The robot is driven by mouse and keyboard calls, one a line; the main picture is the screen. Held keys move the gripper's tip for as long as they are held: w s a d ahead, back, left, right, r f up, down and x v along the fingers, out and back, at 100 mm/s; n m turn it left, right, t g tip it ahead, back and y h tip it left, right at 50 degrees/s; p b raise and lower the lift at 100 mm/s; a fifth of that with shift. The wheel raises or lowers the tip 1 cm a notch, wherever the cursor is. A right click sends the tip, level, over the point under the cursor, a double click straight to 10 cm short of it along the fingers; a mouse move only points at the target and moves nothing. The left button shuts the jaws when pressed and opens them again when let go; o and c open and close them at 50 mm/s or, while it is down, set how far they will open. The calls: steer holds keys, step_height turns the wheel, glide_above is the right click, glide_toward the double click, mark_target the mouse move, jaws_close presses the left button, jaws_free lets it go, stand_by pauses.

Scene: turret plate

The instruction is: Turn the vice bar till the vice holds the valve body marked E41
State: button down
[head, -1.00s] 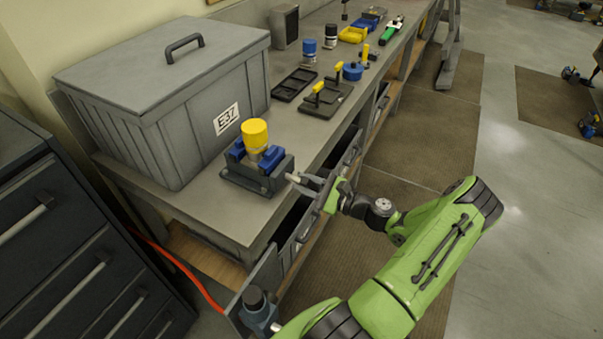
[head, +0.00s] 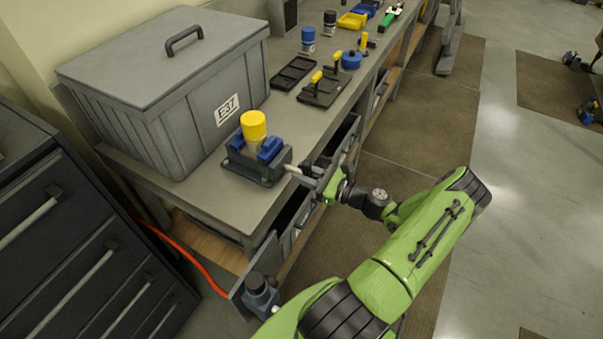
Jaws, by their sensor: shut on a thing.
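The valve body (head: 253,128) stands upright in the vice (head: 268,182), showing a yellow top and a paler lower part. Blue jaws (head: 270,149) flank it; I cannot tell whether both touch it. No E41 mark is readable on it. The vice is at the bench's front edge. My gripper (head: 304,172) is just right of the vice, shut on the vice bar (head: 291,169) at its front. The bar is small here and mostly hidden by the fingers.
A large grey lidded bin (head: 165,85) labelled E37 stands left of the vice. A black tray (head: 294,73) and a dark fixture with yellow handles (head: 325,88) lie farther along the bench (head: 215,190). Open drawers (head: 291,222) jut out below my gripper.

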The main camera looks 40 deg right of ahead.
steer(key=shift+s+f, duration=0.15)
steer(key=shift+f, duration=0.1)
steer(key=c, duration=1.2)
jaws_free()
steer(key=shift+o, duration=1.1)
steer(key=shift+s+r, duration=0.1)
steer(key=shift+r, duration=0.1)
steer(key=v, duration=1.5)
steer(key=shift+s+r+b, duration=0.15)
steer(key=shift+s+b, duration=0.2)
steer(key=shift+b, duration=0.1)
steer(key=shift+a, duration=0.1)
